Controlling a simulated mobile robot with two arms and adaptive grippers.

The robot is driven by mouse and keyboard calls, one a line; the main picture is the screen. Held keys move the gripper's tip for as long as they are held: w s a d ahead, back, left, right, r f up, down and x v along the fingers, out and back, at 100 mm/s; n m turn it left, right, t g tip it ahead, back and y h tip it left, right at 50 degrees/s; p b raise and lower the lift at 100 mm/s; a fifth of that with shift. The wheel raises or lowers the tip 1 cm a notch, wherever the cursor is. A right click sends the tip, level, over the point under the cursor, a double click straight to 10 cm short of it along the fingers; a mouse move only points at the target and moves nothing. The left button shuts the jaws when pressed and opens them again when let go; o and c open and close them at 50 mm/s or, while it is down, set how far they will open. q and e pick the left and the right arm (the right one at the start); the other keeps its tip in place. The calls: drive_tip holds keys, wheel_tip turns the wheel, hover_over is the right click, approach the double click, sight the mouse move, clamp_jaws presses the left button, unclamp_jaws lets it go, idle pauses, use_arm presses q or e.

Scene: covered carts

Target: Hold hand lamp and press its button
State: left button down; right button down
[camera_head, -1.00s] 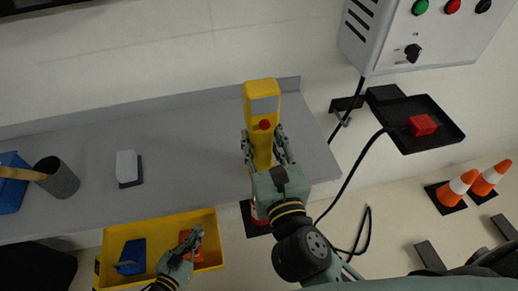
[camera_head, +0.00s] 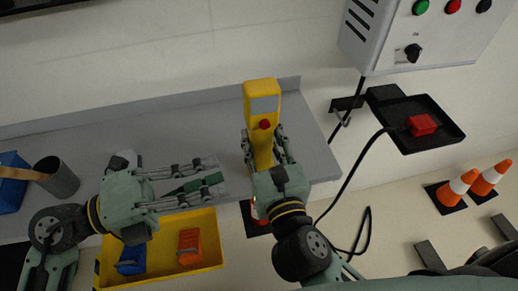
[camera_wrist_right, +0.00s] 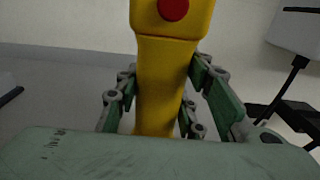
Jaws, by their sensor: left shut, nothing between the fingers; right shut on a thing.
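The yellow hand lamp (camera_head: 262,104) stands upright in my right gripper (camera_head: 265,150), with its grey face at the top and a red button (camera_head: 265,125) below it. The right gripper is shut on the lamp's handle. In the right wrist view the yellow handle (camera_wrist_right: 163,85) passes between the fingers, and the red button (camera_wrist_right: 173,8) shows at the top edge. My left gripper (camera_head: 218,178) is shut and empty. It points right, left of the lamp and lower than the button, and is apart from the lamp.
A grey shelf (camera_head: 310,150) lies behind the grippers. A yellow bin (camera_head: 214,238) with a blue and an orange item is below the left arm. A grey cup (camera_head: 60,178) stands at the left. A black tray (camera_head: 440,138) with a red block and a control box (camera_head: 400,55) are at right.

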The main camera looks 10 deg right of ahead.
sight(265, 125)
use_arm(q)
drive_tip(key=shift+w+a+r+t, duration=0.3)
drive_tip(key=shift+w+r+t, duration=0.15)
drive_tip(key=shift+t, duration=0.05)
drive_tip(key=w+d, duration=0.1)
drive_tip(key=d, duration=0.9)
drive_tip(key=shift+w+r, duration=0.15)
drive_tip(key=shift+w, duration=0.2)
drive_tip(key=shift+a, duration=0.1)
drive_tip(key=shift+w, duration=1.05)
use_arm(e)
drive_tip(key=shift+s+a, duration=0.1)
